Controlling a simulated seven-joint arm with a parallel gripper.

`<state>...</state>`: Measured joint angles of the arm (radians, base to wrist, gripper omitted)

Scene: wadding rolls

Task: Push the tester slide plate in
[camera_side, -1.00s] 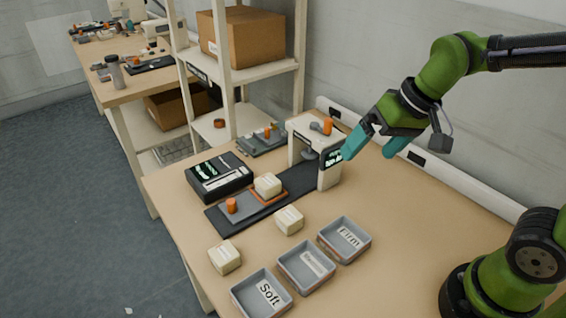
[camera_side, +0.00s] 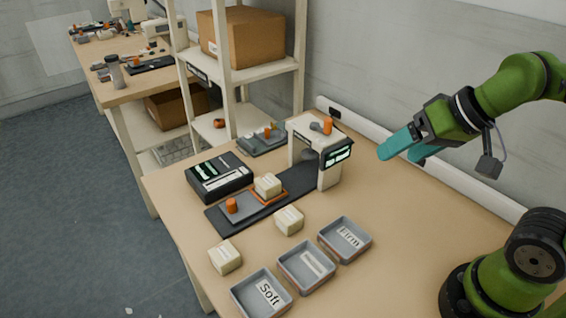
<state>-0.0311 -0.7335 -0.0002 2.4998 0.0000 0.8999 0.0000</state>
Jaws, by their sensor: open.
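The tester (camera_side: 330,170) is a cream arch with a small lit display, standing over a dark track (camera_side: 296,181). The grey slide plate (camera_side: 245,206) lies on the near-left part of the track, out in front of the arch. It has an orange knob (camera_side: 231,205) at its near end and a cream wadding block (camera_side: 267,185) in an orange-edged spot at its far end. My gripper (camera_side: 384,156) has teal fingers, is open and empty, and hangs in the air to the right of the arch, well apart from the plate.
Two loose cream blocks (camera_side: 289,220) (camera_side: 225,257) lie on the table near the track. Grey trays labelled Soft (camera_side: 243,295), an unclear word (camera_side: 290,280) and Firm (camera_side: 326,246) stand in front. A black device (camera_side: 219,187) sits left of the track. A shelf (camera_side: 227,100) rises behind.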

